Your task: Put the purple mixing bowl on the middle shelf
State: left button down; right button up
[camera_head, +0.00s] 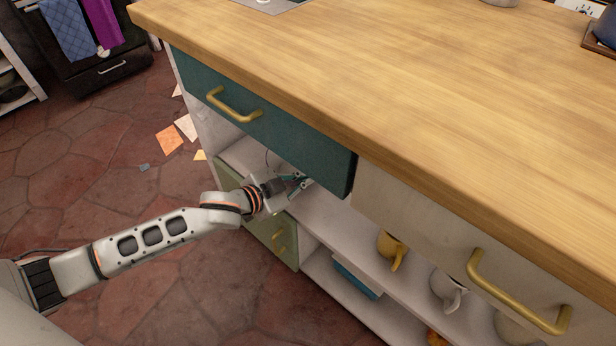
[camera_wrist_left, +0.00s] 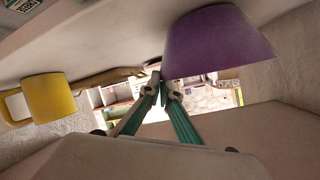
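The purple mixing bowl (camera_wrist_left: 215,42) is at the top right of the left wrist view, inside the cabinet; the teal drawer hides it in the head view. My left gripper (camera_head: 298,182) reaches into the opening below that drawer, at the middle shelf (camera_head: 325,217). In the left wrist view its teal fingers (camera_wrist_left: 161,88) are closed together at the near left end of the bowl's rim, with the rim edge between the tips. Whether the bowl rests on the shelf is unclear. My right gripper is not in view.
The teal drawer (camera_head: 270,125) overhangs the opening, and a green drawer (camera_head: 272,232) lies below. A yellow mug (camera_head: 390,252) stands on the shelf to the right and also shows in the left wrist view (camera_wrist_left: 50,97). A white mug (camera_head: 447,288) is farther right.

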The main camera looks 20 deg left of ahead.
pick_arm(q)
jog(key=shift+f, duration=0.1)
jog(key=c, duration=2.3)
grip_release()
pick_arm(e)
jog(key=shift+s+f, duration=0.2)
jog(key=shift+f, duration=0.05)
